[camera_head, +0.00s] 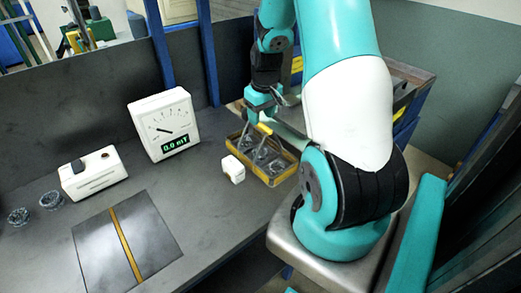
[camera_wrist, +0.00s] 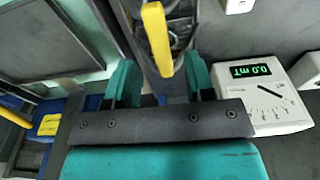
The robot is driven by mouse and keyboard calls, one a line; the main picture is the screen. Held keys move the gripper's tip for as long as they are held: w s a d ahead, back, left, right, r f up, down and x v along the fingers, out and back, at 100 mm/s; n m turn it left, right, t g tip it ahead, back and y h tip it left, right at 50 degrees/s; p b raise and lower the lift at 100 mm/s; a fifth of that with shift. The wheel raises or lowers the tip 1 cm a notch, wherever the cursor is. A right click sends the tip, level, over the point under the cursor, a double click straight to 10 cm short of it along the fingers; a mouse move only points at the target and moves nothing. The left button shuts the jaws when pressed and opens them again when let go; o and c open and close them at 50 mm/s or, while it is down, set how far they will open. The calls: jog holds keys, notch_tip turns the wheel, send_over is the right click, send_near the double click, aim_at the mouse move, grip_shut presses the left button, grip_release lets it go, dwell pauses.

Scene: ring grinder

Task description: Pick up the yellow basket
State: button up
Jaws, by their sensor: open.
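The yellow basket (camera_head: 272,181) stands on the grey bench beside my arm, with grey metal parts inside. Its raised yellow handle (camera_head: 264,128) shows just below my gripper (camera_head: 262,108). In the wrist view, my gripper (camera_wrist: 160,82) is open, with its two teal fingers apart. The yellow handle (camera_wrist: 156,38) reaches toward the space between the fingers there. I cannot tell whether a finger touches it. Most of the basket is out of the wrist view or hidden by the gripper.
A white meter (camera_head: 164,125) reading 0.0 mT stands left of the basket. A small white block (camera_head: 233,169) lies close beside the basket. A white box (camera_head: 93,174), two dark rings and a dark plate (camera_head: 150,232) lie further left. A metal tray stands behind my arm.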

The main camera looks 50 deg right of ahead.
aim_at(259, 129)
jog(key=shift+w+f+p, duration=0.2)
jog(key=shift+f+p, duration=0.3)
jog(key=shift+f, duration=1.05)
jog(key=shift+w+f+p, duration=0.15)
jog(key=shift+f+p, duration=0.35)
jog(key=shift+f, duration=1.05)
grip_shut()
